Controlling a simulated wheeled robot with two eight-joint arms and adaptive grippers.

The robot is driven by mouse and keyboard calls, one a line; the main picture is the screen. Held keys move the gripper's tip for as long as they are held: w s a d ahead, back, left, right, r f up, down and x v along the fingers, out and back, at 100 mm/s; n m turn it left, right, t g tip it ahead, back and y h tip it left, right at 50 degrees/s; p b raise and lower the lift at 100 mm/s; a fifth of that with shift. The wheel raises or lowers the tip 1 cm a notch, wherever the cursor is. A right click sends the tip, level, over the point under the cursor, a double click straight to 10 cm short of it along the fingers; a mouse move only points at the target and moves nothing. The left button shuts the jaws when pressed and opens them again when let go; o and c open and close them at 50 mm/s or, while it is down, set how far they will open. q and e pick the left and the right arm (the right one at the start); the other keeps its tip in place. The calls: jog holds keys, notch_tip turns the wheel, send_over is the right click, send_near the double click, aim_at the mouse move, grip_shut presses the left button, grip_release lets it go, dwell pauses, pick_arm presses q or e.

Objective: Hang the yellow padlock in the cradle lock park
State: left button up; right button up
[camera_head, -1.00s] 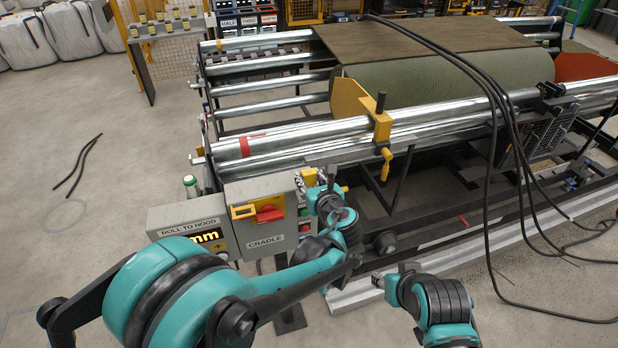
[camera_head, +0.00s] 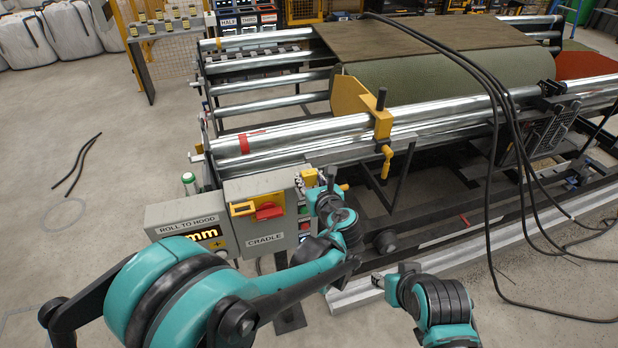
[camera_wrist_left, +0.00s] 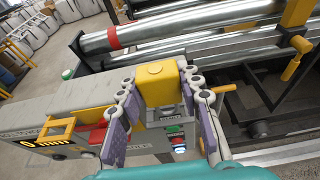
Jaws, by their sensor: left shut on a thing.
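The yellow padlock (camera_wrist_left: 157,82) is gripped between the purple pads of my left gripper (camera_wrist_left: 158,92) in the left wrist view. In the head view a yellow part of the padlock (camera_head: 309,176) shows beside my left gripper (camera_head: 322,184), at the right edge of the grey control box. The box (camera_head: 265,222) is labelled CRADLE and carries a red switch on a yellow plate (camera_head: 243,208).
Shiny rollers (camera_head: 300,133) and a green turf roll (camera_head: 450,80) lie behind the box. A yellow clamp (camera_head: 382,125) stands on the front roller. Black cables (camera_head: 490,200) hang at the right. The floor at the left is mostly clear.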

aim_at(309, 187)
pick_arm(q)
jog(key=shift+f+b, duration=1.5)
jog(key=shift+f, duration=0.3)
jog(key=o, duration=1.3)
jog(key=v, duration=0.7)
jog(key=shift+s, duration=0.3)
jog(key=shift+r, duration=0.1)
